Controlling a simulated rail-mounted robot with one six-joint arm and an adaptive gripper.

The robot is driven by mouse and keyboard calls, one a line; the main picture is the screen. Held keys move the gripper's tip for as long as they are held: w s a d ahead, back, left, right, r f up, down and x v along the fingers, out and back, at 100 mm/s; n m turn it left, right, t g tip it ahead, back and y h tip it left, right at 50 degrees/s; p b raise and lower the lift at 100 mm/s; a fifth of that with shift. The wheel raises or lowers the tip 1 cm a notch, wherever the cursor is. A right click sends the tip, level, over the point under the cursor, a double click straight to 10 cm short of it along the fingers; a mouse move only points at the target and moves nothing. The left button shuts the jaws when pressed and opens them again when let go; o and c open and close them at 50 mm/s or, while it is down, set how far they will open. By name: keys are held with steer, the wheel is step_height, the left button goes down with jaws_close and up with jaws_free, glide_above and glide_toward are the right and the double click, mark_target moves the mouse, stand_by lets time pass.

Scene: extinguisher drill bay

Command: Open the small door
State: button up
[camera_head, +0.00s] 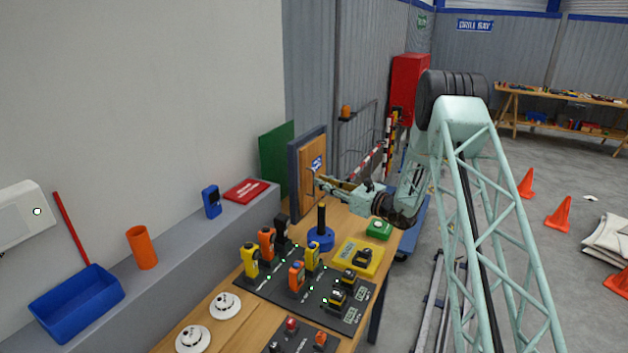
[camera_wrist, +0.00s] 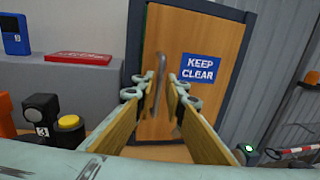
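The small door (camera_wrist: 216,42) is a wooden panel in a dark blue-grey frame with a blue "KEEP CLEAR" sign. In the head view the small door (camera_head: 312,175) stands upright at the far end of the wooden table and looks closed. Its grey handle (camera_wrist: 157,84) is a vertical bar on the left part of the panel. My gripper (camera_wrist: 163,84) is open, with one finger on each side of the handle in the wrist view. I cannot tell how far the fingertips are from the door. In the head view my gripper (camera_head: 318,181) is in front of the door.
Below on the table (camera_head: 230,290) are a blue base with a black post (camera_head: 321,236), a green box (camera_head: 379,229), a yellow tray (camera_head: 350,262) and several handheld devices on a dark mat (camera_head: 275,290). A red box (camera_head: 246,190) lies on the grey ledge to the left.

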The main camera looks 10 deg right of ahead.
mark_target(314, 193)
steer(key=shift+x, duration=2.2)
jaws_close()
steer(key=shift+d, duration=0.2)
